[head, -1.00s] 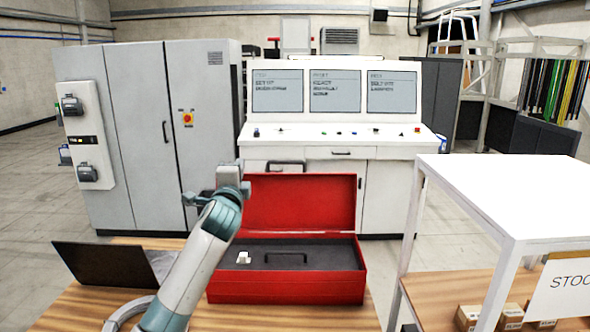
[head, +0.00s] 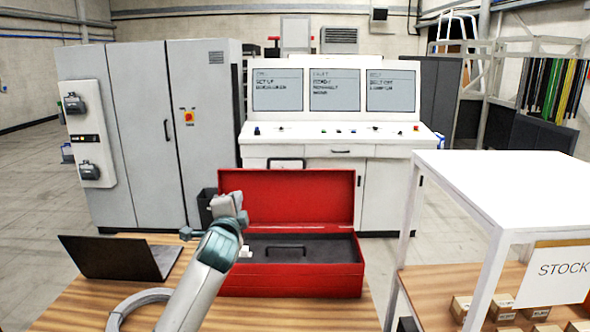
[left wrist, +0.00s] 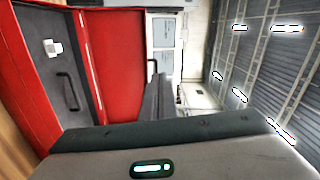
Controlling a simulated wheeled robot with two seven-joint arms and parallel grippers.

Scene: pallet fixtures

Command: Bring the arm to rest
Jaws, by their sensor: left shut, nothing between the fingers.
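My left gripper (head: 228,203) is in front of the left side of the open red toolbox (head: 300,283), raised above the wooden table. It is shut and empty; in the left wrist view its fingers (left wrist: 158,100) show as one dark grey block. The toolbox also shows in the left wrist view (left wrist: 120,60), turned sideways at the left. A small white item (head: 245,252) lies in the toolbox tray, partly beside my arm; it also shows in the left wrist view (left wrist: 52,47). My right gripper is not in view.
An open dark laptop (head: 115,258) stands on the wooden table to the left, near a grey ring-shaped object (head: 130,303). A white shelf table (head: 510,190) with small boxes (head: 480,308) stands at the right. Grey cabinets and a control console (head: 330,140) stand behind.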

